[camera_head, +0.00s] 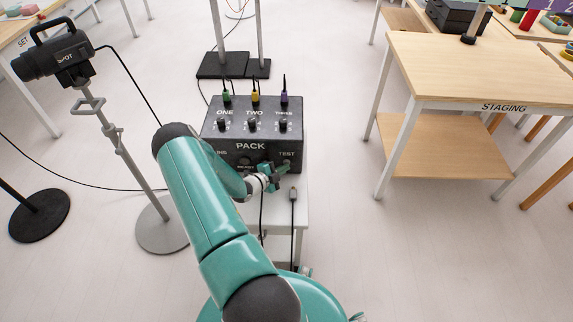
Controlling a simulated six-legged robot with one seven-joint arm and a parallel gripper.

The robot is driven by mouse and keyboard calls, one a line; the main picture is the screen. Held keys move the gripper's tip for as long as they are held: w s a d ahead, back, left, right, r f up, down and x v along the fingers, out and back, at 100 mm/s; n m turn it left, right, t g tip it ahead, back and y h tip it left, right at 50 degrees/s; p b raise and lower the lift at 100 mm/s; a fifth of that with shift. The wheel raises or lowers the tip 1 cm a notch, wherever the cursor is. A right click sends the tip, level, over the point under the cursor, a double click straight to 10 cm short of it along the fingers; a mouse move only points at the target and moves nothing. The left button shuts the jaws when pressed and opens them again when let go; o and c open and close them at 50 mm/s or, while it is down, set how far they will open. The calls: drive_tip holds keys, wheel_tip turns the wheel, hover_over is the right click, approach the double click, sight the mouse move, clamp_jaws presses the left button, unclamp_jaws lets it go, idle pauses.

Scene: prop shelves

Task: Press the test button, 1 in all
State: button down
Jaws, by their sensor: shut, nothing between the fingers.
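The black PACK box (250,133) stands on a small white stand (297,214) in the middle of the view. Its sloped top carries knobs labelled ONE, TWO and THREE, with green, yellow and purple plugs behind them. The word TEST (287,154) is on the right of its front face. The test button (287,163) shows small and dark below that word, close to my fingertips. My gripper (283,170) is shut and empty in front of the lower right of the face. I cannot tell whether it touches the button.
A black SPOT lamp (55,62) stands on a grey pole with a round base (162,225) at left. A cable plug (293,194) lies on the white stand. The wooden STAGING table (470,75) is at right. Floor is clear between it and the stand.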

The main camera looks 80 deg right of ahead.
drive_tip(key=shift+a, duration=0.1)
idle(0.3)
drive_tip(key=shift+s+a, duration=0.2)
drive_tip(key=shift+a, duration=0.5)
drive_tip(key=shift+s+a, duration=0.25)
drive_tip(key=shift+a, duration=1)
drive_tip(key=shift+s+a, duration=0.25)
drive_tip(key=shift+a, duration=0.95)
